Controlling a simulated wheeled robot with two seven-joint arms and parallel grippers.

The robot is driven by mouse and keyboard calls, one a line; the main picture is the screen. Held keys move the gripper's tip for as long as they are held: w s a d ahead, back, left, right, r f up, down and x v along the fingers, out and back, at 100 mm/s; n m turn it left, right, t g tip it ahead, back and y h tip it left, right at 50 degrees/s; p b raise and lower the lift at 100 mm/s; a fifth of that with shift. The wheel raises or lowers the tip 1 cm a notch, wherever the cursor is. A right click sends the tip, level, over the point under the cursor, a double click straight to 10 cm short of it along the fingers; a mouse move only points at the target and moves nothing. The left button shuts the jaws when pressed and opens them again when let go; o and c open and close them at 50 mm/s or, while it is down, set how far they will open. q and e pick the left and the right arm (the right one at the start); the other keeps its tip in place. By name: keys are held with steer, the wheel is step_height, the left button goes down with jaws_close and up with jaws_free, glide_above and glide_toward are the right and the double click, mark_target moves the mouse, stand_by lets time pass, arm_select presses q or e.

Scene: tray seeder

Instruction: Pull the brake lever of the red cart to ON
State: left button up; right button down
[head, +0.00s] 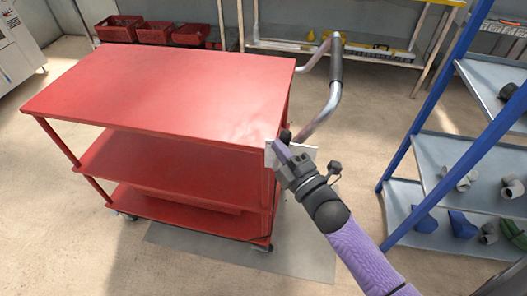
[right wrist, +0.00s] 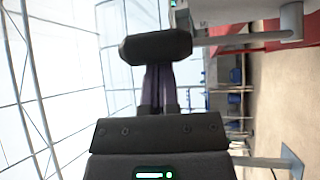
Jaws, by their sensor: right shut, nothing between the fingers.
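The red cart (head: 160,90) stands at the left and middle of the head view, with three shelves and a bent push handle (head: 327,105) at its right end. A pale plate (head: 308,152) is at its near right corner. A dark knob (head: 285,136), which looks like the brake lever's grip, shows there; a dark grip also fills the upper middle of the right wrist view (right wrist: 155,47). My right gripper (head: 279,150) is shut and empty, its purple fingertips (right wrist: 158,70) close against this grip. Contact is unclear. The lever's shaft and marks are mostly hidden. My left gripper is out of view.
A blue shelf rack (head: 412,165) with pipe fittings stands close to the right of my right arm. Red crates (head: 153,32) and a workbench (head: 340,52) are at the back. Bare floor (head: 355,120) lies between cart and rack.

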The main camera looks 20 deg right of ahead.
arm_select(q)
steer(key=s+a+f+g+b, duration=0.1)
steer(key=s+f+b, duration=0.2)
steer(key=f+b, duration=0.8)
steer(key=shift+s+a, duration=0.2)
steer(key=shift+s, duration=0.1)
arm_select(e)
steer(key=s+d+f+m+t+h, duration=0.4)
steer(key=m+h, duration=0.7)
steer(key=m, duration=0.5)
steer(key=shift+s+d+f+m+t+h, duration=0.2)
steer(key=shift+d+f+m+t+h, duration=0.15)
steer(key=shift+d+f+t, duration=0.75)
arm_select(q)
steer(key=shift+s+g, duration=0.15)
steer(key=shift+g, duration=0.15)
arm_select(e)
steer(key=shift+d+r+m, duration=0.1)
steer(key=shift+d+m, duration=0.1)
steer(key=shift+m, duration=0.05)
steer(key=shift+r, duration=0.1)
